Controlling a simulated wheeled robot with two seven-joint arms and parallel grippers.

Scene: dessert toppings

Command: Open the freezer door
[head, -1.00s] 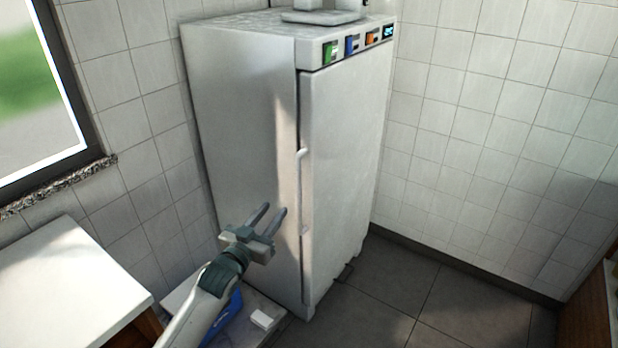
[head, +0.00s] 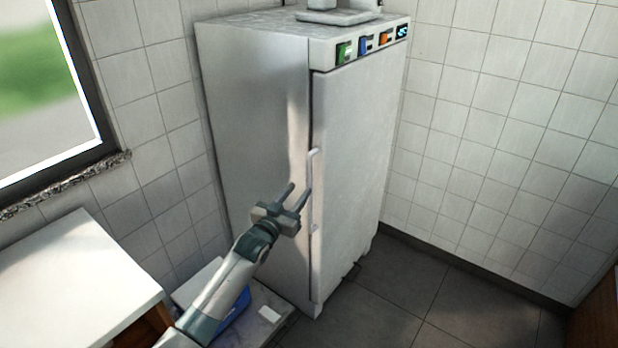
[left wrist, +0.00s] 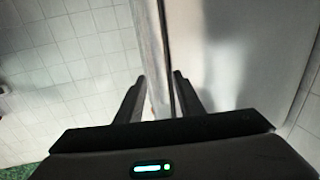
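The white freezer (head: 256,110) stands in the tiled corner, and its door (head: 358,150) is shut. A vertical white handle (head: 314,190) runs along the door's left edge. My left gripper (head: 298,191) is open and empty, close beside the handle in the head view. In the left wrist view, the handle (left wrist: 151,50) appears as a long pale bar running down toward the gap between the two dark fingers of my left gripper (left wrist: 159,82). I cannot tell whether a finger touches it. My right gripper is in neither view.
A white counter (head: 70,270) stands at the left below a window (head: 45,90). A low surface with a blue item (head: 235,308) is beside the freezer's base. A tray (head: 335,17) sits on the freezer top. The tiled floor (head: 400,280) before the door is clear.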

